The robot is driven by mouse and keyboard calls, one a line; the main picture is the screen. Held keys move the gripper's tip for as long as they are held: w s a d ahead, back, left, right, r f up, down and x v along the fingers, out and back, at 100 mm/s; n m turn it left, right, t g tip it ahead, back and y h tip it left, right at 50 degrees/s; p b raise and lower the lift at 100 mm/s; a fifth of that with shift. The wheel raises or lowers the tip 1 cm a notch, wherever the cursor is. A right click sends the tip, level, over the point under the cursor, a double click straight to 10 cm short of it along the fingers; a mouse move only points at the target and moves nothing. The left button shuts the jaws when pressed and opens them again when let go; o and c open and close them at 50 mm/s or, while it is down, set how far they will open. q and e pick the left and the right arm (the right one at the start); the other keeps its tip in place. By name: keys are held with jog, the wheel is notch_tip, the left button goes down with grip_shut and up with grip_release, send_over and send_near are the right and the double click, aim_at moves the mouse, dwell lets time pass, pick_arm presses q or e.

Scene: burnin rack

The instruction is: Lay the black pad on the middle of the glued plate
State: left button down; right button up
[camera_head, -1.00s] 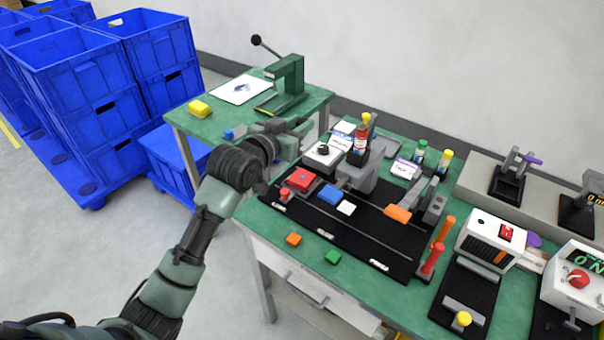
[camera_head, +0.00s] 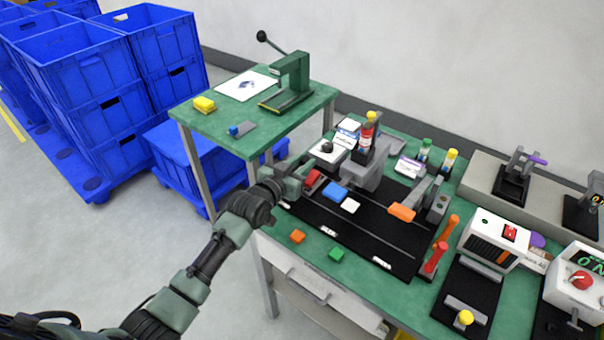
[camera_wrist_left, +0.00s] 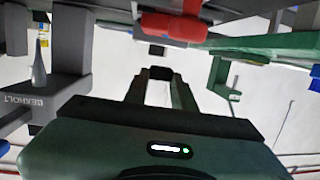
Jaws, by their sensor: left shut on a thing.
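In the head view the held piece is hidden. I cannot tell for sure which piece is the glued plate; a small grey plate with a blue part (camera_head: 242,129) lies on the side table. My right gripper is not in view.
A green press (camera_head: 290,82) and a yellow block (camera_head: 204,104) stand on the side table (camera_head: 300,105). The mat also carries a blue block (camera_head: 335,191), a white piece (camera_head: 350,205) and an orange piece (camera_head: 402,212). Blue crates (camera_head: 75,75) stand at left.

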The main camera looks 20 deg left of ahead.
pick_arm(q)
notch_tip(320, 180, down, 4)
jog(key=shift+r, duration=0.15)
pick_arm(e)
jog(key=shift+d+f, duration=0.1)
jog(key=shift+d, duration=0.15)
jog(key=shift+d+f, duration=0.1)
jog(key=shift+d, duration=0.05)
pick_arm(q)
jog(key=c, duration=1.2)
grip_release()
jog(key=shift+o, duration=0.2)
